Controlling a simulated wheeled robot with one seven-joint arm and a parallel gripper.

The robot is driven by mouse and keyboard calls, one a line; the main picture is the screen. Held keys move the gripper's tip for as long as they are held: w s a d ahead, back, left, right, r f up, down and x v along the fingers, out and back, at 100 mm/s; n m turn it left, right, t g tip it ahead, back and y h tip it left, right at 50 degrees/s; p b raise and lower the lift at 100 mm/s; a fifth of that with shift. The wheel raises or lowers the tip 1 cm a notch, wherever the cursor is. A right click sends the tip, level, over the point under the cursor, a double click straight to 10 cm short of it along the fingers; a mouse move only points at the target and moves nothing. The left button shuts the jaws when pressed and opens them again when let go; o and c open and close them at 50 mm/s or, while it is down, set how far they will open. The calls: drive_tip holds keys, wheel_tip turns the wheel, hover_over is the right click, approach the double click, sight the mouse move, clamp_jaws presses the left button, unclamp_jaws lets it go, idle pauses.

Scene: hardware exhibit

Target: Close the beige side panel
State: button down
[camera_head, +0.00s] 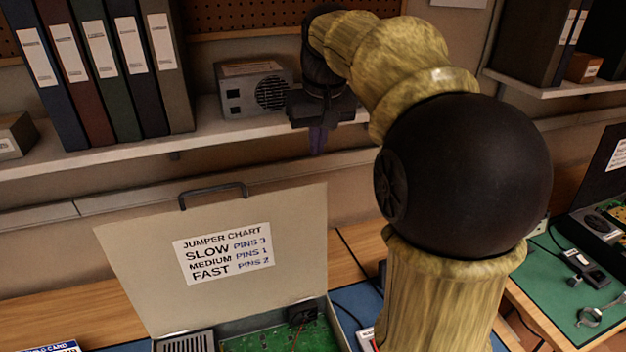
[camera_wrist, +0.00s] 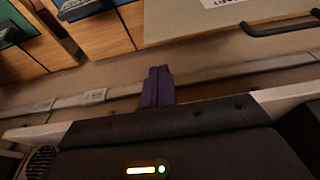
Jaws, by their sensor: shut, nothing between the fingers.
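The beige side panel (camera_head: 225,290) stands open and upright, tilted back a little, behind an open case with a green circuit board (camera_head: 270,338). It bears a jumper chart label (camera_head: 224,252) and a dark handle (camera_head: 213,194) on its top edge. In the wrist view the panel (camera_wrist: 190,22) and its handle (camera_wrist: 285,22) show at the top right. My gripper (camera_head: 317,142) hangs above and behind the panel's upper right corner, apart from it, in front of the shelf. In the wrist view its purple fingers (camera_wrist: 157,88) are together and empty.
A shelf (camera_head: 190,140) behind holds several binders (camera_head: 98,75) and a grey power supply unit (camera_head: 253,90) close to my gripper. My arm covers the middle right. A green mat (camera_head: 575,285) with small parts lies on the bench at right.

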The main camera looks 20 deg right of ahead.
idle(0.3)
drive_tip(key=x, duration=1)
drive_tip(key=shift+p, duration=0.35)
drive_tip(key=shift+w, duration=0.15)
drive_tip(key=shift+f+b, duration=0.15)
drive_tip(key=shift+b, duration=0.2)
